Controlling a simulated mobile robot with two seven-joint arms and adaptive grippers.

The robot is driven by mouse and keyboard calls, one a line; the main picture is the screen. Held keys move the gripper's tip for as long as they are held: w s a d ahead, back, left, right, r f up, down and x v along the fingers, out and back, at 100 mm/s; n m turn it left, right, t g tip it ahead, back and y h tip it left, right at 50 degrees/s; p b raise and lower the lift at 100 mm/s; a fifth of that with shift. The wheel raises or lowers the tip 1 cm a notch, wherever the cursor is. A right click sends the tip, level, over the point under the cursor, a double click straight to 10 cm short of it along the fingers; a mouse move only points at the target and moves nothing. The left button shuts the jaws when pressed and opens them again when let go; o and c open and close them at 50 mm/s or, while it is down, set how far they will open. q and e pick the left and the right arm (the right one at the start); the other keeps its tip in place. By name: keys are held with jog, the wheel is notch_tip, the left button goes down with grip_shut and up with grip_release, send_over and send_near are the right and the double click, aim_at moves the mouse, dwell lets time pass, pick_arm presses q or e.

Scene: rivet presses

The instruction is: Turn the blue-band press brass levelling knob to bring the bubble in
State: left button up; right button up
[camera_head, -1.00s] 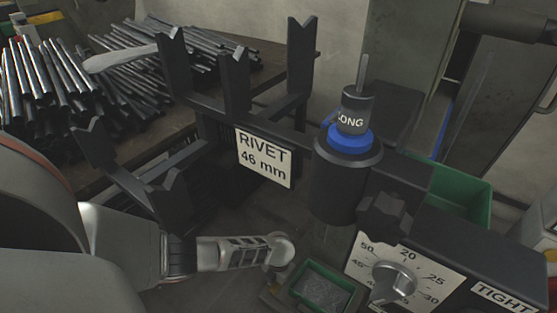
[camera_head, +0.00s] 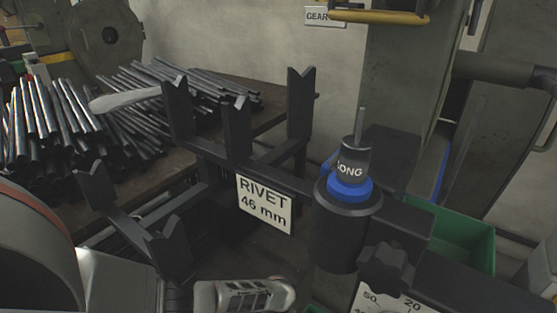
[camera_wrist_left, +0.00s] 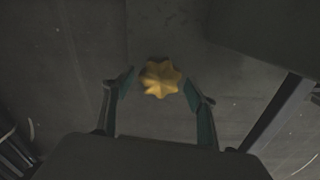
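The brass levelling knob (camera_wrist_left: 161,79) is a lobed yellow piece in the middle of the left wrist view. My left gripper (camera_wrist_left: 159,86) is open, with one finger on each side of the knob and a gap showing at both sides. I cannot tell how deep the fingertips reach. The blue-band press (camera_head: 335,230) is a dark cylinder with a blue ring (camera_head: 349,188) and "LONG" on its top in the head view. The knob and the bubble are not visible in the head view. My right gripper is not in view.
A dark V-notched rack (camera_head: 237,130) with a "RIVET 46 mm" sign (camera_head: 264,204) stands left of the press. Dark rods (camera_head: 60,120) lie on a bench behind. A black star knob (camera_head: 386,268), part of a dial plate (camera_head: 390,301) and a green bin (camera_head: 468,240) are at right.

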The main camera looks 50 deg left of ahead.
pick_arm(q)
jog(key=shift+r, duration=0.1)
notch_tip(320, 180, up, 12)
dwell(0.8)
dwell(0.5)
